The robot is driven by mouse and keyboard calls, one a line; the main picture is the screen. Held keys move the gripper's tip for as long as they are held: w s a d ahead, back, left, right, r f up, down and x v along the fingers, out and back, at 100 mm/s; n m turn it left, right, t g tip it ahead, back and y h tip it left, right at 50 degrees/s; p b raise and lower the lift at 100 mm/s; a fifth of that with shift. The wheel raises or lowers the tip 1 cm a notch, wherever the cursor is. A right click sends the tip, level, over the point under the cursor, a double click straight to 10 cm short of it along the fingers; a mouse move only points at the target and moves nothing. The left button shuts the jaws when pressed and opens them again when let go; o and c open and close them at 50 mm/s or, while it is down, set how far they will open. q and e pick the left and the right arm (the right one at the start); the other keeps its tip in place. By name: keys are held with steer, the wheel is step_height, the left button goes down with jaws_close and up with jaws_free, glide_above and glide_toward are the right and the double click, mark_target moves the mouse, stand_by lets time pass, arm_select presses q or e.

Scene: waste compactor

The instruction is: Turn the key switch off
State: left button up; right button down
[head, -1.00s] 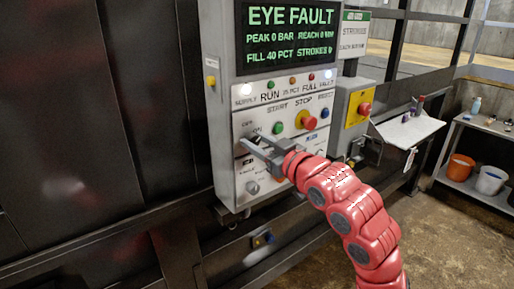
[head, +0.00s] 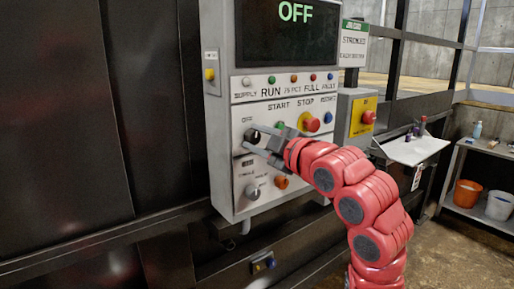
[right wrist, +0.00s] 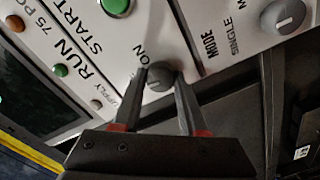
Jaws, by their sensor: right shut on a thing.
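The key switch (right wrist: 158,78) is a round dark knob on the white control panel, beside the word ON in the right wrist view. In the head view the switch (head: 252,135) shows just below the OFF label. My right gripper (right wrist: 160,88) has its two fingers on either side of the knob and is shut on it. In the head view the right gripper (head: 262,148) reaches the panel from the lower right. The display (head: 290,30) above reads OFF in green. My left gripper is not in view.
A red stop button (head: 312,124) and a blue button (head: 328,118) sit right of the switch. A grey mode knob (head: 252,191) is below. A red emergency button (head: 368,117) is on a yellow plate at right. A shelf with buckets stands far right.

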steer(key=shift+f+n+b, duration=0.1)
steer(key=shift+n+b, duration=0.2)
steer(key=shift+n, duration=0.3)
steer(key=shift+c, duration=2.2)
jaws_free()
steer(key=shift+s, duration=0.1)
steer(key=shift+s+d, duration=0.25)
steer(key=b+v, duration=0.3)
steer(key=v, duration=1.3)
steer(key=shift+s, duration=0.3)
